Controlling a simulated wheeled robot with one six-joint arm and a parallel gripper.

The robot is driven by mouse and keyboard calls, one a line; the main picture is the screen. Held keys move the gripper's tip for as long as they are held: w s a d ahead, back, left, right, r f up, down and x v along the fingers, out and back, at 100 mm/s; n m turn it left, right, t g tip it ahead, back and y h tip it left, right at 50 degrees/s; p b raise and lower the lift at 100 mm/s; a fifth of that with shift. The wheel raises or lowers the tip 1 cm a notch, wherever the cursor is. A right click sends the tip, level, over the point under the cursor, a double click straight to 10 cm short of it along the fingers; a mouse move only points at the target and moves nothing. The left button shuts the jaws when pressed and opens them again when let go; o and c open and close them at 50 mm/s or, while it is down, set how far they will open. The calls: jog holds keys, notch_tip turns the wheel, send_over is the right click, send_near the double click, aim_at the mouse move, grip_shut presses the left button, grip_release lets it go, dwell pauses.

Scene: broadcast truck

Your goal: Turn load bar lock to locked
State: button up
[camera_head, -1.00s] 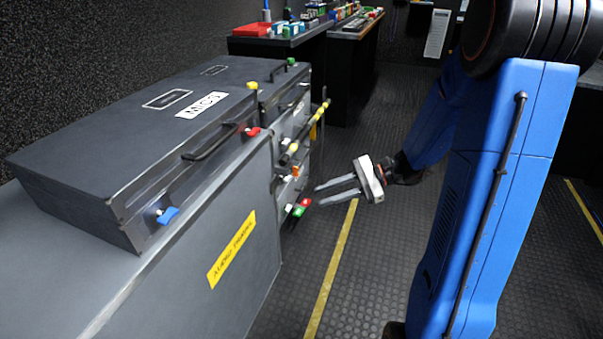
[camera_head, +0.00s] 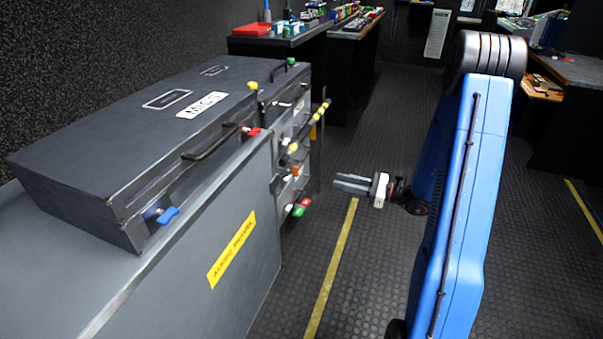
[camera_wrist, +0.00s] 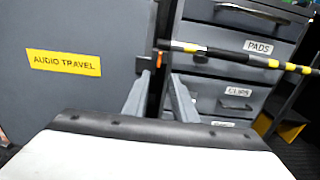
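The load bar (camera_wrist: 240,57), striped black and yellow, runs across the front of grey drawers in the wrist view. It also shows in the head view (camera_head: 308,128), beyond the grey case. A small orange piece (camera_wrist: 159,60) on a dark bracket sits near the bar's left end; I cannot tell for sure that it is the lock, or how it is turned. An orange piece also shows in the head view (camera_head: 295,171). My gripper (camera_head: 338,182) is open and empty, out in the aisle to the right of the fittings. In the wrist view its fingertips (camera_wrist: 159,76) point towards the orange piece, apart from it.
The grey case (camera_head: 235,285) with a yellow "AUDIO TRAVEL" label (camera_wrist: 64,62) stands left of the gripper. Red (camera_head: 305,202) and green (camera_head: 298,211) fittings stick out near its edge. A dark drawer unit (camera_wrist: 240,20) stands behind the bar. The aisle floor (camera_head: 400,265) is clear.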

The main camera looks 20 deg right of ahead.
aim_at(295, 171)
jog(key=x, duration=1.5)
jog(key=shift+a, duration=0.25)
jog(key=shift+w, duration=0.1)
grip_shut()
